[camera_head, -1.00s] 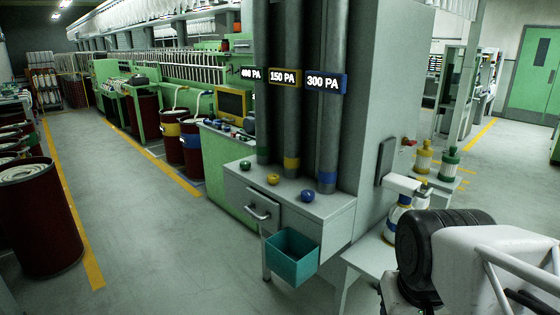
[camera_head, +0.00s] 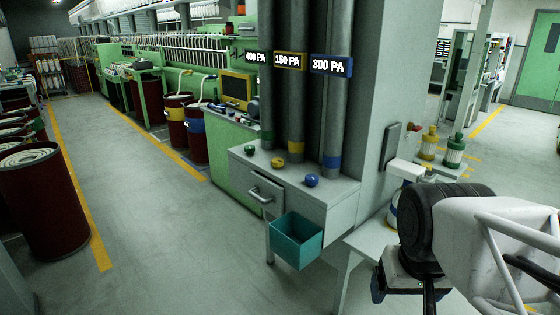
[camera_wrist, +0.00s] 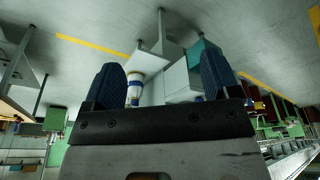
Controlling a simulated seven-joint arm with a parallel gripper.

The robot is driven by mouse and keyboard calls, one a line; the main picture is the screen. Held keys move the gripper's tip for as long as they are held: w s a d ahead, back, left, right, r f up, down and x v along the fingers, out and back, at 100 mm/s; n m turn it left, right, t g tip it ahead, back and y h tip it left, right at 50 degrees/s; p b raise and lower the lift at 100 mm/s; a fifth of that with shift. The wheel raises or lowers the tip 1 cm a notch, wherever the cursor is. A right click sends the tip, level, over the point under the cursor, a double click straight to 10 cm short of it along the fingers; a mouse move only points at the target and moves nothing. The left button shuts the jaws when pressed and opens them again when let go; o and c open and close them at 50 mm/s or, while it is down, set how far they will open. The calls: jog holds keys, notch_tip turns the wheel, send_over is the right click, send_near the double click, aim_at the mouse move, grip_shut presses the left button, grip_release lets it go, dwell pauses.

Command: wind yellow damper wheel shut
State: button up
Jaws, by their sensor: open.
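The yellow damper wheel (camera_head: 277,163) is a small round knob on the grey cabinet top, in front of the yellow-banded duct (camera_head: 295,120) with the 150 PA sign (camera_head: 290,61). A green wheel (camera_head: 249,150) sits to its left and a blue wheel (camera_head: 311,181) to its right. My gripper (camera_wrist: 163,75) shows in the wrist view with two blue fingers spread apart and nothing between them in its grasp. In the head view it is mostly hidden under my arm at the lower right, well apart from the yellow wheel.
A teal open bin (camera_head: 297,243) juts from the cabinet front, below a drawer handle (camera_head: 262,195). A pale side table (camera_head: 375,245) with a white bottle stands between my arm and the cabinet. Dark red drums (camera_head: 42,205) stand at left; the aisle floor is clear.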

jog(key=w+a+r+m, duration=0.1)
jog(key=w+r, duration=0.3)
jog(key=w, duration=0.6)
jog(key=w+a+r, duration=0.1)
jog(key=w+r, duration=0.2)
jog(key=w, duration=0.7)
jog(key=m+t+h, duration=0.1)
jog(key=m+h, duration=0.1)
jog(key=m, duration=0.3)
send_over(277, 160)
jog(key=s+a, duration=0.2)
jog(key=s, duration=0.1)
notch_tip(277, 160, down, 15)
jog(key=shift+w+d, duration=0.1)
jog(key=shift+w, duration=0.05)
jog(key=shift+x, duration=3.85)
jog(key=shift+d, duration=0.1)
